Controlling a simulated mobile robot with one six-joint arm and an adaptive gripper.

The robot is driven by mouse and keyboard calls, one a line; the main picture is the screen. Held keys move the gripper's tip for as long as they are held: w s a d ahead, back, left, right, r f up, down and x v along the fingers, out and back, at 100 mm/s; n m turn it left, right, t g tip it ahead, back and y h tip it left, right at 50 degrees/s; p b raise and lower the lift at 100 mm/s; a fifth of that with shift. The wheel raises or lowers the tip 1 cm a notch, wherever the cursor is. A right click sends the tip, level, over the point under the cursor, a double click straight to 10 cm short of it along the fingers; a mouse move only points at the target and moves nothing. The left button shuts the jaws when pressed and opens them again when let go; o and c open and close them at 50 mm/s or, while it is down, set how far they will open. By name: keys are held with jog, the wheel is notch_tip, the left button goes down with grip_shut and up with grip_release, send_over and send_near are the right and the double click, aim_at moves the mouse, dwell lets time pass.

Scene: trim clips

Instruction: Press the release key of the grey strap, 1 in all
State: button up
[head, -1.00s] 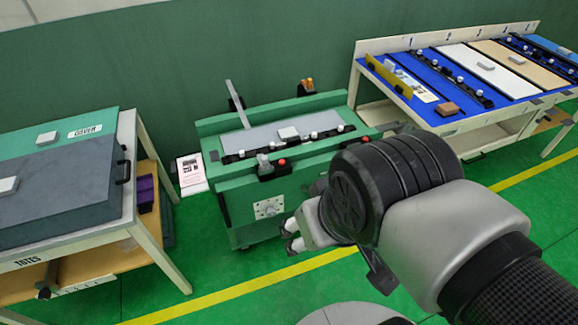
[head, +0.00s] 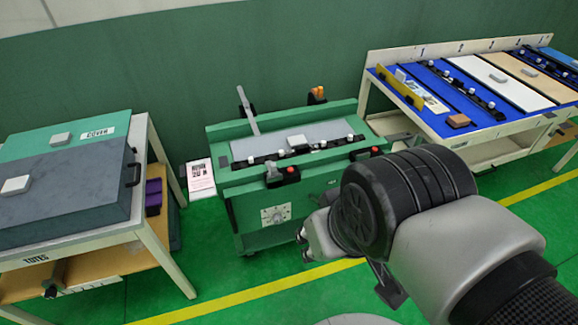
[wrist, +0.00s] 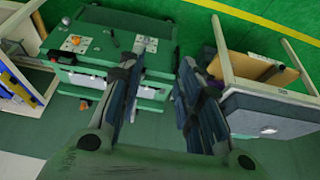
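A thin grey strap (head: 248,112) stands tilted up at the back left of the green bench (head: 235,190). Two black blocks with red keys sit along the bench's front edge, a left red key (head: 292,170) and a right red key (head: 374,150). I cannot tell which key belongs to the strap. My gripper (head: 306,242) hangs in front of the bench, low and apart from it; my wrist hides part of the bench's right front. In the wrist view my gripper (wrist: 160,65) has its fingers apart with nothing between them, and the bench (wrist: 110,35) shows at upper left.
An orange-topped black fitting (head: 318,94) stands at the bench's back right. A table with a grey tote (head: 70,195) is at left, a table with blue, white and tan panels (head: 495,75) at right. A printed sign (head: 200,175) stands left of the bench. Green floor is open in front.

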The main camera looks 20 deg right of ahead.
grip_shut()
dwell(1.4)
